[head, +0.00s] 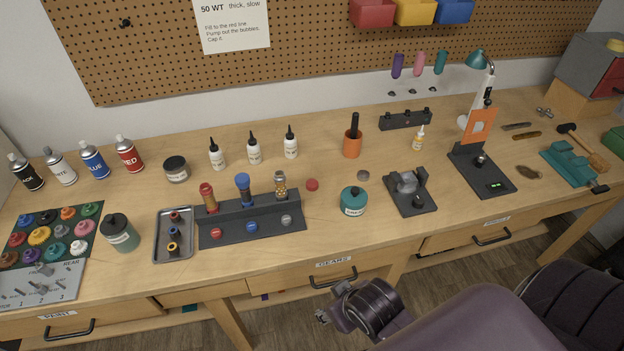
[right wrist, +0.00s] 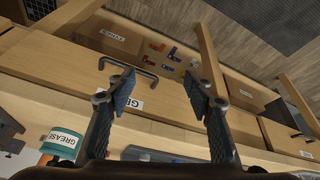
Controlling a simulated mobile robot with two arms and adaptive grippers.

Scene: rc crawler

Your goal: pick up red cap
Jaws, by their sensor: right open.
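A small round red cap (head: 312,184) lies on the bench just right of the dark shock stand (head: 262,226). Another red disc (head: 214,232) sits on the stand's front ledge, below the red shock (head: 208,197), beside a blue disc (head: 251,227) and a grey one (head: 286,220). My right gripper (right wrist: 160,88) is open and empty in the right wrist view, with the bench front and drawers behind its fingers. In the head view my right arm is low, in front of the bench edge, away from both red pieces. My left gripper is not in view.
A teal grease tub (head: 353,202) and a black-based tool (head: 409,192) stand right of the loose cap. A grey tray (head: 160,254) with small rings is left of the stand. White bottles (head: 254,150) and an orange cup (head: 352,144) stand behind. Drawer handles (head: 333,279) protrude in front.

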